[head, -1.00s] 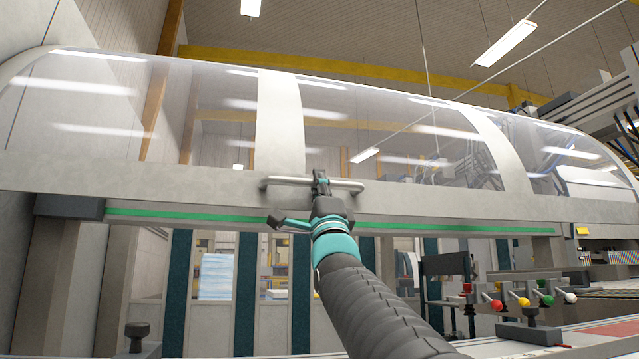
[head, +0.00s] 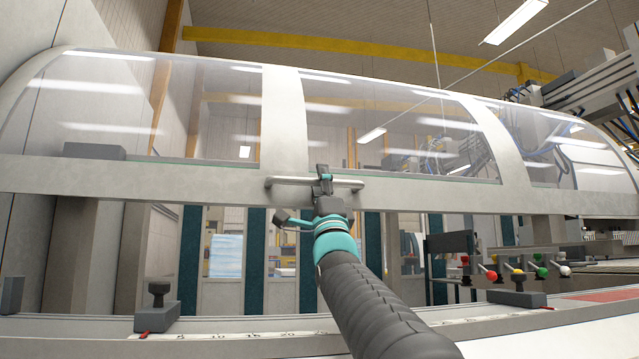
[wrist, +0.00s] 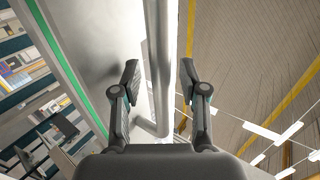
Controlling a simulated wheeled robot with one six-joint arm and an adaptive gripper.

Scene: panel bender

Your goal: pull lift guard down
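The lift guard (head: 283,125) is a curved hood with clear panes and a pale frame across the head view. Its grey handle bar (head: 290,181) runs along the lower rail (head: 440,196). My gripper (head: 322,172) is at the handle in the middle of the rail. In the wrist view, the handle bar (wrist: 157,65) passes between the two fingers of my gripper (wrist: 159,85), which stand apart. Narrow gaps show between bar and fingers. Contact with the bar cannot be told.
Below the guard is the machine bed with a ruler strip (head: 240,332) and a dark clamp block (head: 158,312). Levers with coloured knobs (head: 518,279) stand at the right.

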